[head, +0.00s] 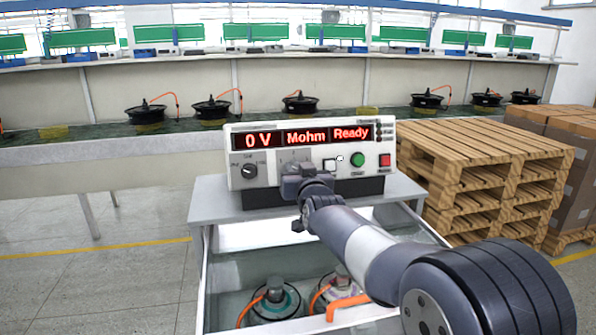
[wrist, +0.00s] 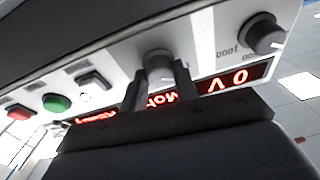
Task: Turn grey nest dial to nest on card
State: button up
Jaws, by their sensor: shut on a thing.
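The white tester box (head: 240,187) stands on the cart, with a red display (head: 305,136) reading "0 V", "Mohm" and "Ready". My gripper (head: 296,168) is at the middle of its front panel. In the wrist view, which is upside down, my gripper (wrist: 157,88) is shut on the grey nest dial (wrist: 158,60), one finger on each side. The dial's pointer setting cannot be read. In the head view my gripper hides the dial. No card can be made out.
A dark dial (head: 249,171) is left of my gripper; a green button (head: 357,160) and a red switch (head: 385,160) are right. Below, an open tank (head: 222,270) holds motors with orange leads. Wooden pallets (head: 470,165) stand close on the right. Floor at left is clear.

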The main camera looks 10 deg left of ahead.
jog(key=shift+r+m+p, duration=0.15)
jog(key=shift+m+p, duration=0.15)
jog(key=shift+a+r+m+h+p, duration=0.1)
jog(key=shift+m+h+p, duration=0.25)
jog(key=shift+m, duration=0.35)
jog(key=m+h+p, duration=0.1)
jog(key=m+p, duration=0.2)
jog(key=m, duration=0.1)
jog(key=shift+r+t, duration=0.1)
jog(key=shift+t, duration=0.2)
jog(key=m+h+p, duration=0.1)
jog(key=m+p, duration=0.1)
jog(key=m, duration=0.1)
jog(key=m+h+p, duration=0.1)
jog(key=m+p, duration=0.1)
jog(key=m, duration=0.2)
jog(key=shift+a+m, duration=0.1)
jog(key=shift+m, duration=0.2)
jog(key=o, duration=0.9)
jog(key=shift+f+h, duration=0.25)
jog(key=shift+o, duration=0.2)
